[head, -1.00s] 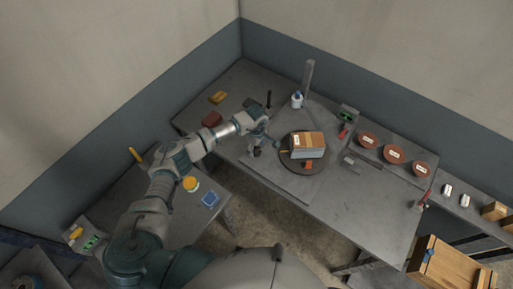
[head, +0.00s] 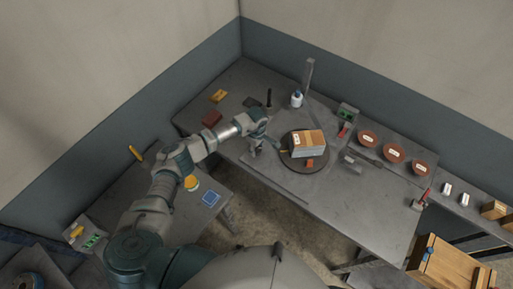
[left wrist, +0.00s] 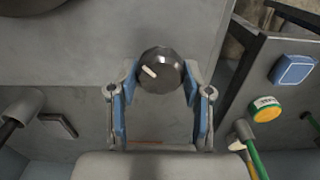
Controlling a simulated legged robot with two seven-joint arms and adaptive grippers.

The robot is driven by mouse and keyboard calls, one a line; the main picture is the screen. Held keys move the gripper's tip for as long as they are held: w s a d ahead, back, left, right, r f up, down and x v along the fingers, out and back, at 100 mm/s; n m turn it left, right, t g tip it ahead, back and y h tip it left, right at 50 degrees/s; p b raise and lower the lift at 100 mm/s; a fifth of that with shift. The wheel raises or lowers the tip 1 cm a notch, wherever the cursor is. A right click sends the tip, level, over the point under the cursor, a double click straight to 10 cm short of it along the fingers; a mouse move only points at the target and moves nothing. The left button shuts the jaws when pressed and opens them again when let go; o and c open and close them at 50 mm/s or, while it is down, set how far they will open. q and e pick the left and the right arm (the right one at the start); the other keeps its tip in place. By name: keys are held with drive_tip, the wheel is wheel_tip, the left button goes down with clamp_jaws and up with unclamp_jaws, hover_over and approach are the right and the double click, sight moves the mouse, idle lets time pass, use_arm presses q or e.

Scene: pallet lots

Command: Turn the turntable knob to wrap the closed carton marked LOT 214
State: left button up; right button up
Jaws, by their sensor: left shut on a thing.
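A dark round knob with a white pointer line (left wrist: 160,70) sits on the grey panel in the left wrist view, its pointer slanting to the upper left. My left gripper (left wrist: 160,78) has its two blue-padded fingers on either side of the knob and is shut on it. In the head view my left gripper (head: 256,147) is at the left of the turntable and mostly hides the knob. A closed carton (head: 309,145) with a tan top and grey-white sides sits on the dark round turntable (head: 287,162). Its lettering is too small to read. My right gripper is out of view.
A grey post (head: 308,75) and a white bottle (head: 296,99) stand behind the turntable. Several brown discs (head: 393,153) lie to the right. A wooden crate (head: 450,268) is at the lower right. The bench front (head: 350,210) is clear.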

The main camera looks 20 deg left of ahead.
use_arm(q)
drive_tip(key=n+b, duration=0.1)
drive_tip(key=n, duration=0.2)
drive_tip(key=shift+w, duration=0.1)
drive_tip(key=n+b, duration=0.1)
drive_tip(key=n, duration=0.1)
drive_tip(key=shift+n, duration=0.3)
drive_tip(key=n+b, duration=0.1)
drive_tip(key=n, duration=0.1)
drive_tip(key=shift+n, duration=0.4)
drive_tip(key=n+b, duration=0.1)
drive_tip(key=n, duration=0.2)
drive_tip(key=shift+n, duration=0.4)
drive_tip(key=n, duration=0.2)
drive_tip(key=shift+n, duration=0.3)
drive_tip(key=n, duration=0.3)
drive_tip(key=shift+r+n, duration=0.1)
drive_tip(key=shift+n, duration=0.2)
drive_tip(key=n, duration=0.5)
drive_tip(key=shift+n, duration=0.3)
